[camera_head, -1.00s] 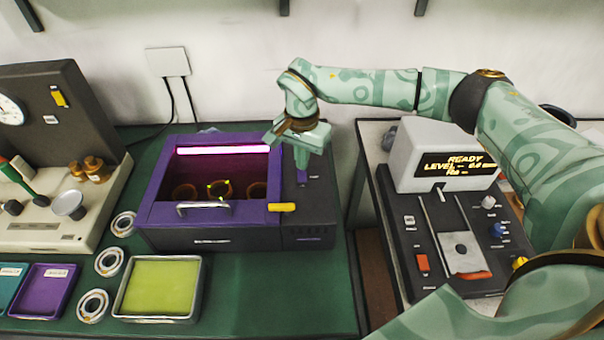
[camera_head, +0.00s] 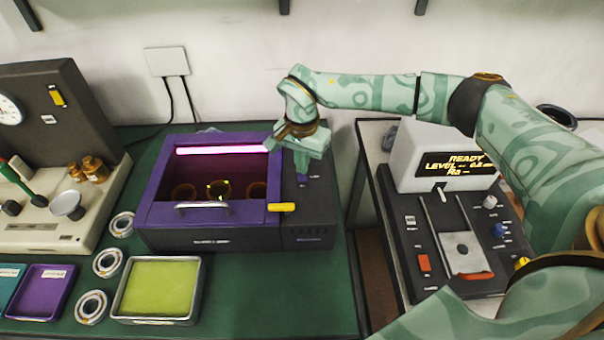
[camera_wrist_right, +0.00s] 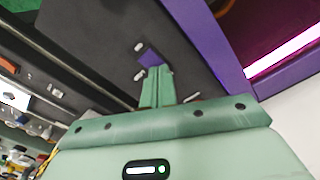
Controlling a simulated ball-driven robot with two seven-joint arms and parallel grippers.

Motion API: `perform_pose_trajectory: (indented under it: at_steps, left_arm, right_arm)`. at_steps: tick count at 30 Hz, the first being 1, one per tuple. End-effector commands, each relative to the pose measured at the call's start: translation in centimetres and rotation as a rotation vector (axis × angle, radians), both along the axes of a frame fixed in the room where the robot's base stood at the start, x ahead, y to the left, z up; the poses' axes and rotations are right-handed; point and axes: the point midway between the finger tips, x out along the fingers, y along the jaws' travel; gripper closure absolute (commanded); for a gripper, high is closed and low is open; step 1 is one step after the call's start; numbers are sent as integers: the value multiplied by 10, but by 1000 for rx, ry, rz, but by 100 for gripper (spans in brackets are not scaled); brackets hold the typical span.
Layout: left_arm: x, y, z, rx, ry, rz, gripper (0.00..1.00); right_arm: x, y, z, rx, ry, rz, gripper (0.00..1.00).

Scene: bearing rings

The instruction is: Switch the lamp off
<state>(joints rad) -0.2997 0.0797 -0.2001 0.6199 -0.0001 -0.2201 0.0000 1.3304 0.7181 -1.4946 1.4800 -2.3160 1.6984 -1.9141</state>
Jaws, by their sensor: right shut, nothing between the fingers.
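The lamp (camera_head: 222,150) is a glowing pink tube along the back of a purple-framed box (camera_head: 163,213). A small purple switch (camera_head: 303,181) sits on the dark panel right of the box; it also shows in the wrist view (camera_wrist_right: 150,58). My right gripper (camera_head: 302,169) is shut and empty, pointing down over this panel. In the wrist view its fingertips (camera_wrist_right: 157,70) are right at the switch and partly cover it. I cannot tell whether they touch it. My left gripper is not in view.
A yellow handle (camera_head: 282,207) sits at the box's front right corner. Several rings show dimly inside the box. Metal rings (camera_head: 107,262) and a yellow-green tray (camera_head: 159,287) lie in front. The green bench is clear at front right.

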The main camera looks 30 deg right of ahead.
Motion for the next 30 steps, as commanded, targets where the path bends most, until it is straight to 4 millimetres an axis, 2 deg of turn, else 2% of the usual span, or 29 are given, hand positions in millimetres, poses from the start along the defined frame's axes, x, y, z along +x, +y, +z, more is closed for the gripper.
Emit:
perform_pose_trajectory:
  at_steps: [4, 10, 30]
  left_arm:
    - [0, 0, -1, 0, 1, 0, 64]
    - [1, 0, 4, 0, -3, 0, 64]
    - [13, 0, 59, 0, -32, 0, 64]
  right_arm:
    - [-1, 0, -3, 0, 2, 0, 100]
    - [-1, 0, 3, 0, 2, 1, 100]
    - [0, 0, 68, 0, -1, 1, 100]
